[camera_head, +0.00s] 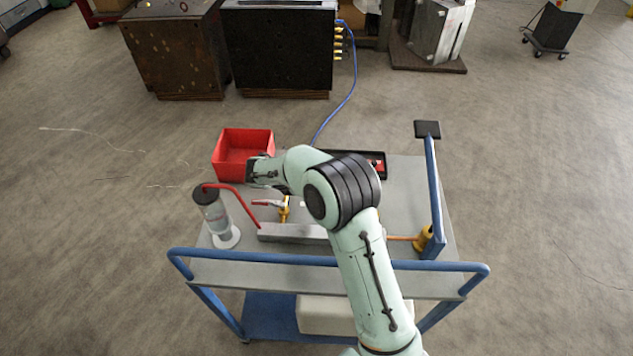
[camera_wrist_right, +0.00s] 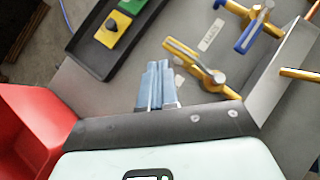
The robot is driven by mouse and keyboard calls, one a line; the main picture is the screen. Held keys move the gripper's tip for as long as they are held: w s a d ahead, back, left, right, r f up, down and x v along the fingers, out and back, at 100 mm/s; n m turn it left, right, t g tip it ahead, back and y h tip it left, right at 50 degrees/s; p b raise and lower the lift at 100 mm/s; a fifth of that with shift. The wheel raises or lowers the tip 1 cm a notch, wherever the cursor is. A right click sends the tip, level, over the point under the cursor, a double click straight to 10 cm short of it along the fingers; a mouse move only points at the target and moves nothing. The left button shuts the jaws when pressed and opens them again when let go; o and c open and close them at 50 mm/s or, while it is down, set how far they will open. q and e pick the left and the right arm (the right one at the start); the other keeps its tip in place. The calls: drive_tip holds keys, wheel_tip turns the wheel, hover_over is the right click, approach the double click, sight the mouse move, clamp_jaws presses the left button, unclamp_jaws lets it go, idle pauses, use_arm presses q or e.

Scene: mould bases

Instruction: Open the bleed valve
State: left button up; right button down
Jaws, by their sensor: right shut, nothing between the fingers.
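In the head view a valve with a red lever (camera_head: 268,203) and a brass body (camera_head: 284,214) stands at a grey block (camera_head: 285,232) on the cart. A red hose (camera_head: 232,190) runs from a clear bottle (camera_head: 214,212) toward this block. In the right wrist view a yellow-levered valve (camera_wrist_right: 195,62) and a blue-levered valve (camera_wrist_right: 254,26) show beside the block; the red lever is not visible there. I cannot read which valve is the bleed valve. My right gripper (camera_wrist_right: 158,72) is shut and empty above the cart top, apart from the levers. My left gripper is out of view.
A red bin (camera_head: 243,148) stands at the cart's back left. A black tray (camera_wrist_right: 85,50) with green and yellow pieces lies behind the valves. A blue post (camera_head: 434,190) rises at the right, a blue rail (camera_head: 330,261) runs along the front. My right arm hides the cart's middle.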

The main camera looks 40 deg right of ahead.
drive_tip(key=v, duration=1)
drive_tip(key=shift+a, duration=0.1)
